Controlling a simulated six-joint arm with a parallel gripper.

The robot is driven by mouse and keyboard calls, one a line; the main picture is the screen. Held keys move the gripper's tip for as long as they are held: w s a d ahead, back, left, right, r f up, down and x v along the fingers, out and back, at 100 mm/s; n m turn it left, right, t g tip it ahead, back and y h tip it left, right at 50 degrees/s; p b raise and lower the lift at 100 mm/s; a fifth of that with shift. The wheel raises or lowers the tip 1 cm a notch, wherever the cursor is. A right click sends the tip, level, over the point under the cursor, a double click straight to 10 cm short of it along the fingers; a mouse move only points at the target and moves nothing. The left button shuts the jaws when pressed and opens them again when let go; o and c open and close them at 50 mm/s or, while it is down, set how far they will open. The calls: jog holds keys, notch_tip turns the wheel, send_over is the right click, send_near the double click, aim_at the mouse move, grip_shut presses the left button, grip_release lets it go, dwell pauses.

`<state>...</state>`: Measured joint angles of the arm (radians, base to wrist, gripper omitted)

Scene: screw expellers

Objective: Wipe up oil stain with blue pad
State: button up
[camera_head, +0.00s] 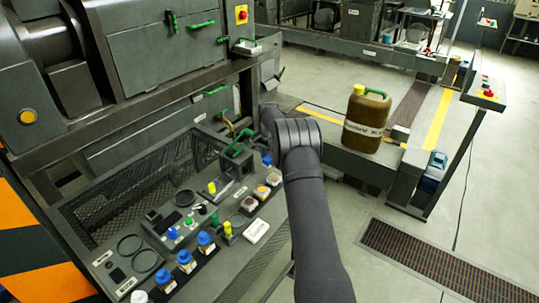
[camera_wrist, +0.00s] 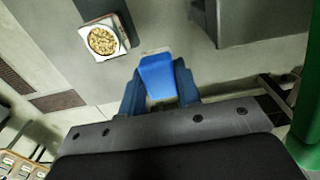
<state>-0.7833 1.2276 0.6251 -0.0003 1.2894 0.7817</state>
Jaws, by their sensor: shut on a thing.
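In the wrist view, a blue pad (camera_wrist: 157,76) sits between the two dark blue fingers of my gripper (camera_wrist: 158,92). My gripper is shut on it, and the pad sticks out past the fingertips. A grey surface lies beyond the pad; I cannot tell whether the pad touches it. In the head view, my arm reaches up to the machine's edge and hides the gripper and pad. I cannot make out an oil stain in either view.
A white-rimmed container of yellowish pieces (camera_wrist: 103,40) is left of the pad. In the head view, a brown jug (camera_head: 366,120) stands on the bench right of my arm. Blue-capped bottles (camera_head: 186,259) and jars stand at lower left. A floor grate (camera_head: 440,262) lies at right.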

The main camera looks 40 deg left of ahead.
aim_at(270, 172)
jog(key=shift+f, duration=1.95)
jog(key=shift+w+f, duration=0.5)
jog(key=shift+f, duration=0.15)
jog(key=shift+c, duration=0.3)
jog(key=shift+w+f, duration=0.15)
jog(key=shift+w, duration=3)
jog(key=shift+s, duration=3.1)
jog(key=shift+s+r, duration=0.2)
jog(key=shift+s, duration=0.4)
jog(key=shift+r, duration=4)
jog(key=shift+w, duration=0.1)
